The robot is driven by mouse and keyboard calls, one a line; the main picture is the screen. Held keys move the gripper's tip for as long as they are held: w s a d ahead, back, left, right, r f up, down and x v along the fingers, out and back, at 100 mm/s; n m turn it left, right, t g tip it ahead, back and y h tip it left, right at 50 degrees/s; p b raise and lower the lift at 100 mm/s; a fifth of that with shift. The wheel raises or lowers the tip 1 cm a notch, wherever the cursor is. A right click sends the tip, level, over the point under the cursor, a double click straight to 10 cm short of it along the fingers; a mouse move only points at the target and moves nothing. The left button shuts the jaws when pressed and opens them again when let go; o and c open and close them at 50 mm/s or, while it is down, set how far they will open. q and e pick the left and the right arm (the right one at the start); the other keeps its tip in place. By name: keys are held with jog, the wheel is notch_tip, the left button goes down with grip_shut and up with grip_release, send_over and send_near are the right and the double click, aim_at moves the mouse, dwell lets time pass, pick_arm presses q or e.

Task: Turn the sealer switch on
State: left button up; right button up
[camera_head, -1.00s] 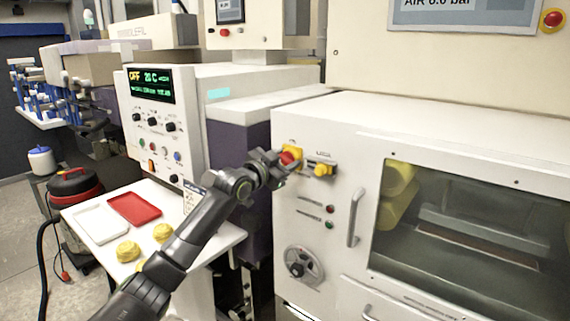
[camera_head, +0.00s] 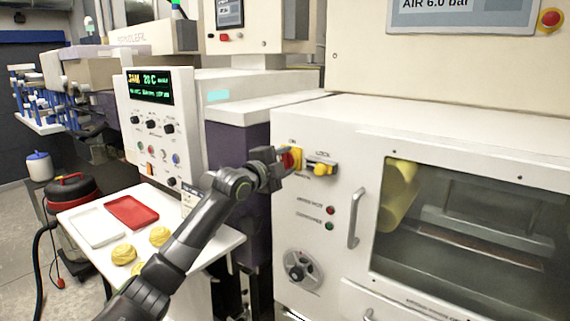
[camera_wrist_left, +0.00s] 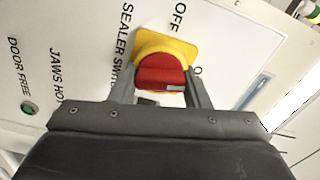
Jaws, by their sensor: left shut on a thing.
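The sealer switch is a red knob (camera_head: 288,160) on a yellow plate (camera_head: 297,158), on the white front panel of the machine. My left gripper (camera_head: 280,162) reaches it from the left and is shut on the knob. In the left wrist view the red knob (camera_wrist_left: 161,73) sits between my fingers (camera_wrist_left: 160,92), with the yellow plate (camera_wrist_left: 168,46) behind it. A white mark on the knob lies on its right side there, towards a partly hidden label starting with O. OFF is printed above the plate in that view. My right gripper is not in view.
A yellow lock latch (camera_head: 322,169) is just right of the switch. A table (camera_head: 222,240) with red and white trays stands at left. A control box (camera_head: 160,130) has a lit display.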

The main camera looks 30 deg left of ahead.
pick_arm(q)
jog(key=shift+f+m, duration=0.1)
jog(key=shift+m, duration=1.1)
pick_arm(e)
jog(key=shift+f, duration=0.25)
pick_arm(q)
jog(key=shift+m, duration=0.3)
jog(key=o, duration=1)
jog(key=shift+s, duration=0.1)
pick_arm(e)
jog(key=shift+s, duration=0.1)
